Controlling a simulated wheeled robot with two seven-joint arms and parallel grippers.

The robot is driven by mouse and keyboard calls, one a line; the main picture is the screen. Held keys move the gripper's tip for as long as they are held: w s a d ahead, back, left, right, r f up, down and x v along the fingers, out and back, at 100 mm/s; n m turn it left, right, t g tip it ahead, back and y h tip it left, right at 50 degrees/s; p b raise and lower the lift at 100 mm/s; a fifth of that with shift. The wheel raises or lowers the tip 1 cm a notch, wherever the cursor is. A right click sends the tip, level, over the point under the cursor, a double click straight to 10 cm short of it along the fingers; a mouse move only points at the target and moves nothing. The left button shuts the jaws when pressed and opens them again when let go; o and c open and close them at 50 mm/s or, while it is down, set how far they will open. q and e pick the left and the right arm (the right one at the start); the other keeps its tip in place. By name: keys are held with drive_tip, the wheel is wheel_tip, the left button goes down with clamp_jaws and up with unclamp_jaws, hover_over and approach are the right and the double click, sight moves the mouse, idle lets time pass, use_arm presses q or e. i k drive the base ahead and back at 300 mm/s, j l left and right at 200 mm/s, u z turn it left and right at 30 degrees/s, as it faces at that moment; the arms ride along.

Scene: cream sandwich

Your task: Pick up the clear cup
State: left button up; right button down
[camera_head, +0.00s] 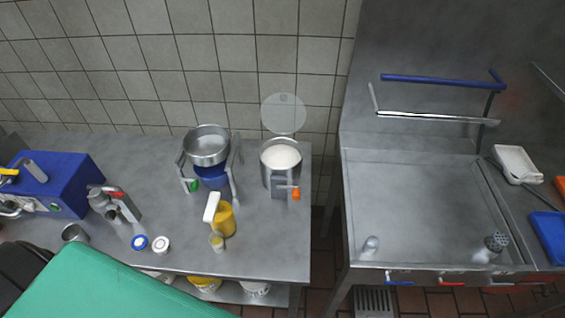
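A small translucent cup-like object (370,246) stands at the front left of the steel sink unit; it looks like the clear cup, though it is small and faint. A grey metal cup (75,233) stands on the left counter near its front edge. A small yellowish cup (217,242) stands in front of a yellow jug. I cannot make out either of my grippers in the head view.
The left counter (270,245) holds a blue machine (60,185), a steel bowl on a stand (207,145), a white-filled pot (281,156) and a yellow jug (223,217). A green surface (110,285) covers the lower left. The steel sink area (420,200) is mostly clear.

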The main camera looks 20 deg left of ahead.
sight(217, 242)
drive_tip(key=u, duration=1.35)
